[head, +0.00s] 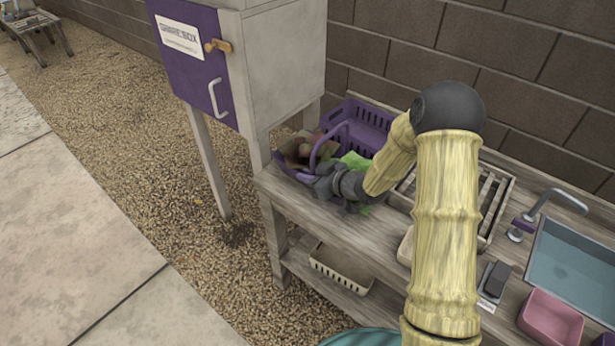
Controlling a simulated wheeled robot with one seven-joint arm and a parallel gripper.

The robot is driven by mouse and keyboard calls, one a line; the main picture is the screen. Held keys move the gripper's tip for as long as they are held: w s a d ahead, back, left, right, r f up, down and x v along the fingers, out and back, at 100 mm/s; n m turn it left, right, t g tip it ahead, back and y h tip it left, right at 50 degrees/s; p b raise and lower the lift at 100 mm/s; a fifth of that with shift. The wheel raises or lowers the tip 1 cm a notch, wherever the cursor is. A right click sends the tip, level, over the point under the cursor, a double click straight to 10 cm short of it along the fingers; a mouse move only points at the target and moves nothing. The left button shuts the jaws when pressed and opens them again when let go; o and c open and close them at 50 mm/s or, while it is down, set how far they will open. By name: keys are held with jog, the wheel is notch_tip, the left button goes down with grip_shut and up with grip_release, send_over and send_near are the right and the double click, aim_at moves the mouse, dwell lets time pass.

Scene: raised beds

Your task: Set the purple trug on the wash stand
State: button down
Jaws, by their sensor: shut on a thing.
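The purple trug (309,177) is at the left end of the wooden wash stand (268,183), with its arched handle up. It holds brownish and reddish things and something leafy green. My gripper (326,183) is at the trug's right side and is shut on it; my wrist hides the fingertips and part of the trug. I cannot tell whether the trug's base touches the stand's top or is slightly above it.
A purple crate (362,122) stands behind the trug. A slatted rack (490,205), a tap (545,207), a sink (580,262) and a pink tub (550,318) lie to the right. The share box (270,65) stands close at left. A cream basket (340,272) sits on the lower shelf.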

jog(key=shift+f, duration=0.1)
jog(key=c, duration=1.9)
grip_release()
jog(key=shift+f, duration=0.2)
jog(key=o, duration=0.4)
jog(key=shift+r, duration=0.1)
jog(key=shift+o, duration=0.2)
jog(key=v, duration=1.2)
jog(key=shift+s, duration=0.1)
